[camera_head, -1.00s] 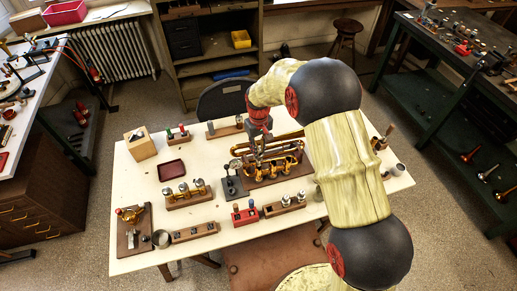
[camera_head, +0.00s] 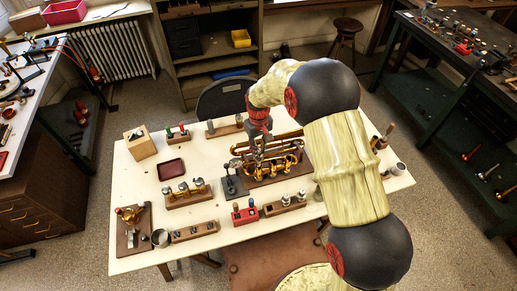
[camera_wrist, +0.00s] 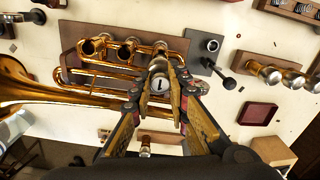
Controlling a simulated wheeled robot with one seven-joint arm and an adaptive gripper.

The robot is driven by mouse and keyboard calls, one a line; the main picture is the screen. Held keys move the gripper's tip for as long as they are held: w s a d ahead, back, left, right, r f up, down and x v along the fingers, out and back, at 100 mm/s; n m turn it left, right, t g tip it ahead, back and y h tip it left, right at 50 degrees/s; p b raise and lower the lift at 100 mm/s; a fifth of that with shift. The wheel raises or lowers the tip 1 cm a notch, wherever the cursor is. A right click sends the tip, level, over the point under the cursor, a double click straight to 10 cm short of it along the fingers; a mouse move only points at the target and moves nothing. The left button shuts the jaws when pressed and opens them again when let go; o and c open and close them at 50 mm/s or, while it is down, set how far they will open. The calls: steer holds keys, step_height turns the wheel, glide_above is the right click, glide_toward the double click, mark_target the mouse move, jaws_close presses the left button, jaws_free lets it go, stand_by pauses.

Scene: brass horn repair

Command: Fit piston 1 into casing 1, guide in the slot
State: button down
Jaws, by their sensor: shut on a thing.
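The brass horn (camera_head: 285,160) lies on a dark base at the middle of the bench. In the wrist view its valve casings (camera_wrist: 127,52) stand in a row, with open round mouths on the left ones. My gripper (camera_wrist: 158,88) is shut on a piston (camera_wrist: 158,84), whose pale round top shows a "1". The piston is at the right end of the casing row, seen from above. The fingers and the piston's own top hide its lower end and guide, so I cannot tell if it has entered a casing. In the head view my gripper (camera_head: 259,145) is over the horn's left part.
A grey plate with a black-knobbed post (camera_head: 230,186) stands close left of the horn. A wooden rack with silver-capped parts (camera_head: 187,194) is farther left. A red block (camera_head: 245,215) and another wooden rack (camera_head: 285,206) stand in front. A dark red tray (camera_head: 171,167) lies behind left.

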steer(key=shift+f+b, duration=1.55)
steer(key=shift+f, duration=1.45)
steer(key=c, duration=1.6)
jaws_free()
steer(key=shift+c, duration=0.2)
steer(key=shift+r, duration=0.1)
step_height(320, 180, up, 12)
